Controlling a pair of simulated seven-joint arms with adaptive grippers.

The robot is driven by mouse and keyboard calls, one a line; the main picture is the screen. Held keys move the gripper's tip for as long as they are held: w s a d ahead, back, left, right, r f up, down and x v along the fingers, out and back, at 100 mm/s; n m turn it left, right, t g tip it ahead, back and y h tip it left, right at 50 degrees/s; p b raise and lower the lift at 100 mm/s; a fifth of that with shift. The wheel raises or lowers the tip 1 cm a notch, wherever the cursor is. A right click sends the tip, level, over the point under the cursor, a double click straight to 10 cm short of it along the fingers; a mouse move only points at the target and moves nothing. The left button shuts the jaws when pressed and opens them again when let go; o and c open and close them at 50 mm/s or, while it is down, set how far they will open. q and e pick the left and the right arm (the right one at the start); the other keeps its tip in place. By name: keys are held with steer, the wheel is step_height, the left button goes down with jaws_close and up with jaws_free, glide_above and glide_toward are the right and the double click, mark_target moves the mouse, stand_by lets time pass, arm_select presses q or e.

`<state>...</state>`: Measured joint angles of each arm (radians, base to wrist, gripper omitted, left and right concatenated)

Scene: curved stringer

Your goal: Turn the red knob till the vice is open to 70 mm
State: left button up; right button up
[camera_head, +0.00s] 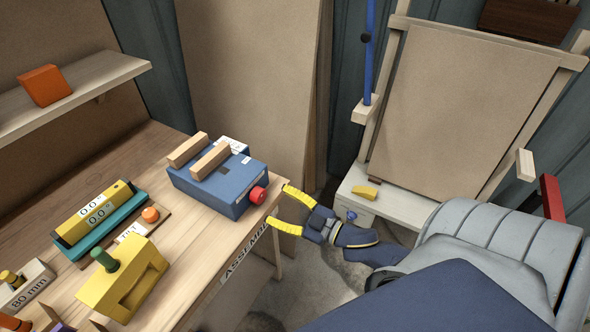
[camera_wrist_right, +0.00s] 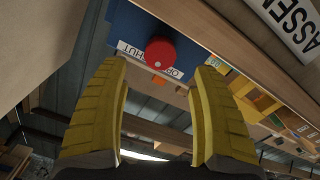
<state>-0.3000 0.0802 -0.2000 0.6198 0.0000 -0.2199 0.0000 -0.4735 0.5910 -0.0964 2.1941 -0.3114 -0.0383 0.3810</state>
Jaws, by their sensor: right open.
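The blue vice (camera_head: 222,182) stands on the wooden bench near its front edge, with two wooden jaws (camera_head: 205,160) on top and a gap between them. Its red knob (camera_head: 258,195) sticks out of the side facing my right gripper. My right gripper (camera_head: 285,209) has yellow fingers spread apart and is empty, a little short of the knob. In the right wrist view the red knob (camera_wrist_right: 147,52) shows ahead, between and beyond the open fingertips (camera_wrist_right: 158,75), with a white label partly covered by it. My left gripper is not in view.
A teal and yellow device (camera_head: 95,215) with readouts, a yellow block with a green knob (camera_head: 122,280) and an 80 mm block (camera_head: 25,285) stand left on the bench. A shelf (camera_head: 75,90) holds an orange block (camera_head: 44,86).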

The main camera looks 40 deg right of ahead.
steer(key=shift+v, duration=2.35)
steer(key=shift+o, duration=0.3)
